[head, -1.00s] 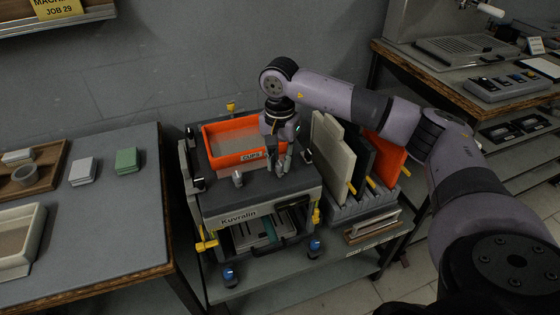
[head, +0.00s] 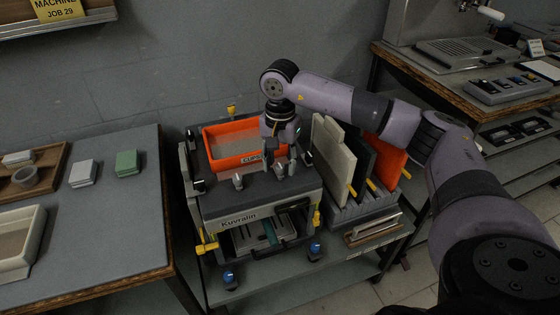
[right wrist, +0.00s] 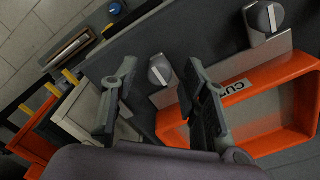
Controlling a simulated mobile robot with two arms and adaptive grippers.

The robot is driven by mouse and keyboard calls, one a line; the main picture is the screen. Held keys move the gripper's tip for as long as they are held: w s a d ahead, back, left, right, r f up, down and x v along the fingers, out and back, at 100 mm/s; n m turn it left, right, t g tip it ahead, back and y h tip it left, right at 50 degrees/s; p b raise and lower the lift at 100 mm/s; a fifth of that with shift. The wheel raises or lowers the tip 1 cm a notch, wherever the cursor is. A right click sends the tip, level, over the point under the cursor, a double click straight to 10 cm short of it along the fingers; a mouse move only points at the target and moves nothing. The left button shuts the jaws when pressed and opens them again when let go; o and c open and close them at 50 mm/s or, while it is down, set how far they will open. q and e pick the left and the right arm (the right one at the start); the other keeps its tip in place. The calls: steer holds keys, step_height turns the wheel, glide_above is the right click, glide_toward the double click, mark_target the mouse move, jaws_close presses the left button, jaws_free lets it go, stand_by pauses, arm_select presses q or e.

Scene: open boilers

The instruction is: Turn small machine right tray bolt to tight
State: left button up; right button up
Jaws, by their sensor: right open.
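The small machine (head: 225,203), labelled Kuvralin, stands on a low cart. An orange bin (head: 222,163) marked CUPS sits on its top. In the right wrist view the right tray bolt (right wrist: 160,70) is a grey round knob with a pale stripe, in front of the bin. My right gripper (head: 287,172) points down at the machine's top, open. In the right wrist view its fingers (right wrist: 162,68) appear on either side of the right bolt; contact cannot be told. The left tray bolt (head: 238,181) also shows in the right wrist view (right wrist: 265,18). My left gripper is not in view.
Upright panels, cream (head: 334,150), dark and orange, stand in a rack close to the right of my gripper. A grey table (head: 110,220) is at the left. A bench (head: 440,70) with equipment is at the back right. Blue-topped knobs stand at the machine's front.

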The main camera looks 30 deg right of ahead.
mark_target(281, 166)
steer(key=shift+r, duration=0.2)
step_height(281, 166, up, 12)
steer(key=shift+f, duration=0.2)
steer(key=shift+s, duration=0.1)
stand_by(0.6)
